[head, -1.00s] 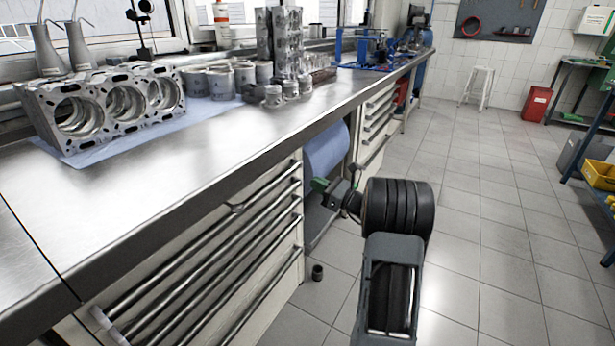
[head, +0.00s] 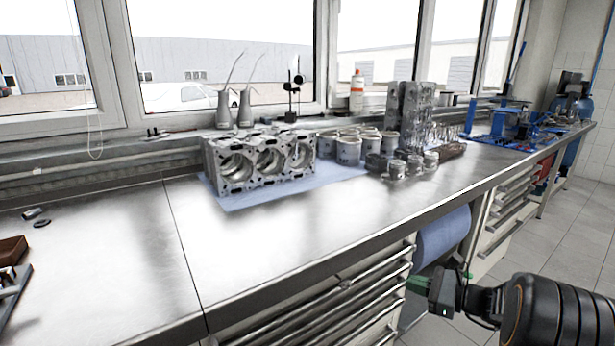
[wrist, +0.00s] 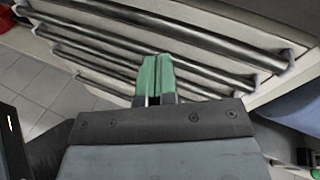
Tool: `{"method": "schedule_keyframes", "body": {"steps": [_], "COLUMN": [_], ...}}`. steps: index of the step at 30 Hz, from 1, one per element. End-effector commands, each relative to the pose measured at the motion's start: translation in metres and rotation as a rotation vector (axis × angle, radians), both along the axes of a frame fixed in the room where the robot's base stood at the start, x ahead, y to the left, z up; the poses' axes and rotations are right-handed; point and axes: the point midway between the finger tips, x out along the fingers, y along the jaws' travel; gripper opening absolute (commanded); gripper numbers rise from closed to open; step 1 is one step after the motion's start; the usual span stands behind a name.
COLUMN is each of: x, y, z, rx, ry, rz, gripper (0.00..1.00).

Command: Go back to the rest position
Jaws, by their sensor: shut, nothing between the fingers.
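My gripper (head: 420,285) is at the lower right of the head view, in front of the bench drawers and below the bench top's front edge. In the wrist view my gripper (wrist: 156,77) shows its two green fingertips pressed together, with nothing between them. They point toward the drawer fronts (wrist: 150,45) with their long bar handles. I cannot tell how large the gap to the handles is.
The steel bench top (head: 260,255) carries an engine block (head: 260,160) on a blue cloth, with several pistons (head: 348,150) and metal parts beside it. A blue paper roll (head: 443,232) hangs under the bench near my gripper. Open tiled floor (head: 560,235) lies to the right.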

Motion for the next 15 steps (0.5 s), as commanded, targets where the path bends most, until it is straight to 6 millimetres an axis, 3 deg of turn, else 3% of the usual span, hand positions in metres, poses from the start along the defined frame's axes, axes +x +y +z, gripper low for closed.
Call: {"method": "schedule_keyframes", "body": {"steps": [1,3,6,10,15], "x": [-0.015,-0.043,-0.087,-0.134,-0.169], "y": [0.036,0.077,0.113,0.129,0.124], "z": [0.046,0.073,0.103,0.138,0.178], "rx": [-0.141,-0.366,-0.684,-1.065,-1.454], "ry": [-0.010,-0.035,-0.110,-0.261,-0.478], "rz": [0.116,0.293,0.538,0.824,1.108], "gripper": [0.00,0.00,0.00,0.00,0.00]}}
